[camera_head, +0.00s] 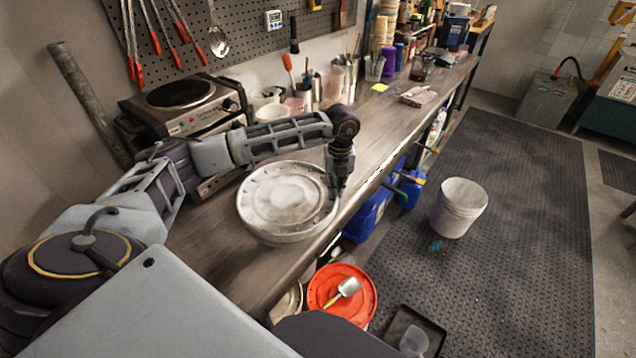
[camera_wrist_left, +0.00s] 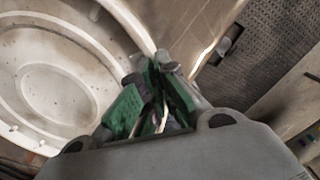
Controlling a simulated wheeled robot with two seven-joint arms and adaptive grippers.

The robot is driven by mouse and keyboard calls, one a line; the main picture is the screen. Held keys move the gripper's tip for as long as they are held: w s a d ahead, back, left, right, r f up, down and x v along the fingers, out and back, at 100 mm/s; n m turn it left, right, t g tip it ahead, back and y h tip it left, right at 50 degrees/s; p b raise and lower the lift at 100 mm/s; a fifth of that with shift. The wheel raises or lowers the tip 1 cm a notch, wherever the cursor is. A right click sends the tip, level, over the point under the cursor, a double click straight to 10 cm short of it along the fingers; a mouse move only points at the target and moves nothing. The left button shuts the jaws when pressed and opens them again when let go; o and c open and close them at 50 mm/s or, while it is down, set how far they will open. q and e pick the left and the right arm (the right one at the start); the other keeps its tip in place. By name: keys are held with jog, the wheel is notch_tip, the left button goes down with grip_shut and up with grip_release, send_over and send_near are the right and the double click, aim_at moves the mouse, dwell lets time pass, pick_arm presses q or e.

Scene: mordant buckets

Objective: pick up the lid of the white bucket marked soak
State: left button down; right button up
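A round white lid (camera_head: 285,197) with raised rings and smudges lies flat at the front of the workbench. It fills the left of the left wrist view (camera_wrist_left: 50,85). I see no readable mark on it. My left gripper (camera_head: 337,190) points down at the lid's right rim. In the left wrist view its green-padded fingers (camera_wrist_left: 158,68) come close together at the rim, one on the lid side and one outside, and look shut on it. The exact contact is partly hidden by the fingers. A white bucket (camera_head: 460,208) stands on the floor mat; no lettering is readable. My right gripper is not in view.
A hot plate (camera_head: 185,95) stands behind my left arm on the workbench (camera_head: 370,140). Cups and tools stand along the wall. The floor mat (camera_head: 520,200) is mostly clear.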

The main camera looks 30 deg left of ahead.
pick_arm(q)
jog(key=shift+r, duration=0.25)
jog(key=shift+r+p, duration=0.65)
jog(key=shift+r, duration=0.2)
jog(key=shift+r+p, duration=0.35)
jog(key=shift+r, duration=0.3)
jog(key=shift+d+r, duration=0.2)
jog(key=shift+r, duration=0.05)
jog(key=s+d, duration=0.1)
jog(key=d, duration=1.6)
jog(key=shift+s+d+f, duration=0.2)
jog(key=shift+s+d, duration=0.05)
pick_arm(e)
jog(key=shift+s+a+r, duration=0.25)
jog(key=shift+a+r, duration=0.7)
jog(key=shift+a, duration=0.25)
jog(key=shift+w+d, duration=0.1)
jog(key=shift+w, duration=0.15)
